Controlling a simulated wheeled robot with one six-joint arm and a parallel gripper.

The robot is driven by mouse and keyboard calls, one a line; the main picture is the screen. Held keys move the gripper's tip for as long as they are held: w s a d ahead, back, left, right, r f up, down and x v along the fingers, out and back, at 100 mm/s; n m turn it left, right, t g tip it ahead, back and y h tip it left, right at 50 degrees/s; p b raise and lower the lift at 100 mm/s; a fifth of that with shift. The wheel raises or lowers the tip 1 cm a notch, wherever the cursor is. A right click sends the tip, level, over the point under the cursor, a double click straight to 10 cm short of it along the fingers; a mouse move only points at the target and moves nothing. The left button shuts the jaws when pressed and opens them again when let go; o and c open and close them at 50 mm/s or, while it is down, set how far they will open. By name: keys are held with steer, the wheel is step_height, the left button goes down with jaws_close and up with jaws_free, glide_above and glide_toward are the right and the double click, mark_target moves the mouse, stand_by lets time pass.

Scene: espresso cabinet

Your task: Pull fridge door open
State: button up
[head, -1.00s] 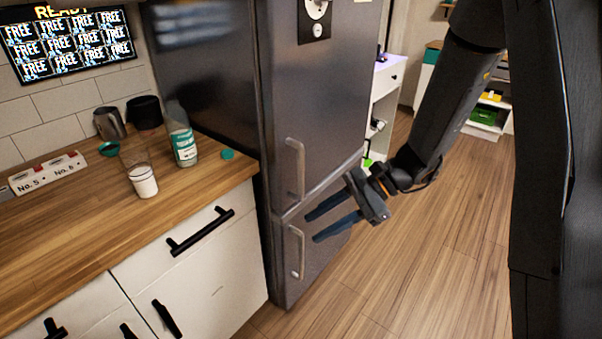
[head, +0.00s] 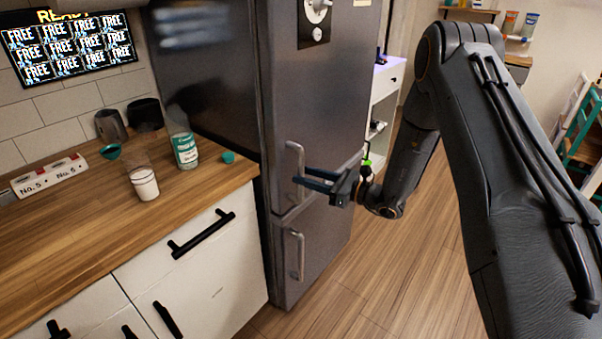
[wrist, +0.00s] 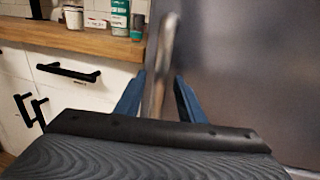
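The dark grey fridge (head: 325,100) stands beside the counter, with its upper and lower doors shut. The upper door's vertical metal handle (head: 293,160) shows at the door's left side. My gripper (head: 300,178) is at the lower part of this handle, its blue fingers pointing left. In the wrist view the handle (wrist: 160,65) runs up between the two spread fingers (wrist: 160,88), with a gap visible on each side. Whether the fingertips reach past the handle is hard to tell. The lower door has its own handle (head: 297,253), below my gripper.
A wooden counter (head: 75,225) with a glass of milk (head: 144,184), a bottle (head: 184,150) and a pitcher (head: 110,125) lies left of the fridge. A white drawer (head: 215,240) is under it. Wooden floor (head: 400,280) is clear in front of the fridge.

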steer(key=shift+x, duration=1.1)
jaws_close()
steer(key=shift+s, duration=0.1)
